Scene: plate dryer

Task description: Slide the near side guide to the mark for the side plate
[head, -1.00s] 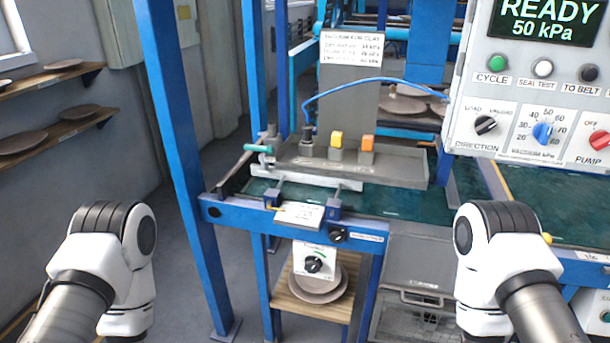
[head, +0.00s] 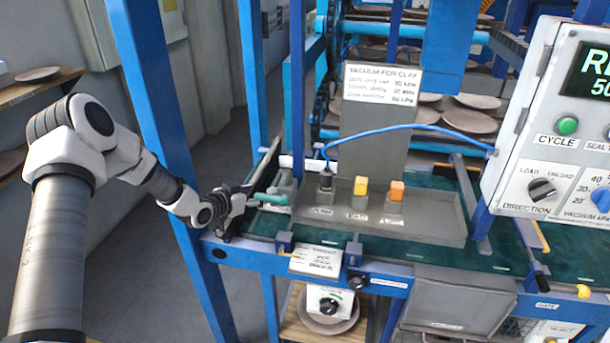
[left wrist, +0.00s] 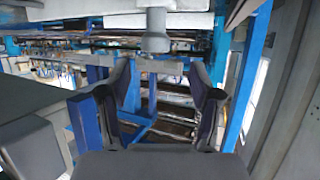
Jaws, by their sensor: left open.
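My left gripper (head: 236,203) is at the left end of the green belt (head: 400,243), beside a teal handle (head: 271,198). I cannot tell whether it touches the handle. In the left wrist view its two dark fingers (left wrist: 160,100) are apart with nothing held between them. A grey round-ended post (left wrist: 155,32) shows above and beyond the fingertips. The near side guide is not clearly distinguishable now; two blue brackets (head: 285,241) (head: 353,252) stand on the near frame rail. A white card (head: 316,260) hangs there, its text too small to read. My right gripper is out of view.
A control box (head: 550,130) stands right. A blue upright (head: 165,150) stands close behind my left arm.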

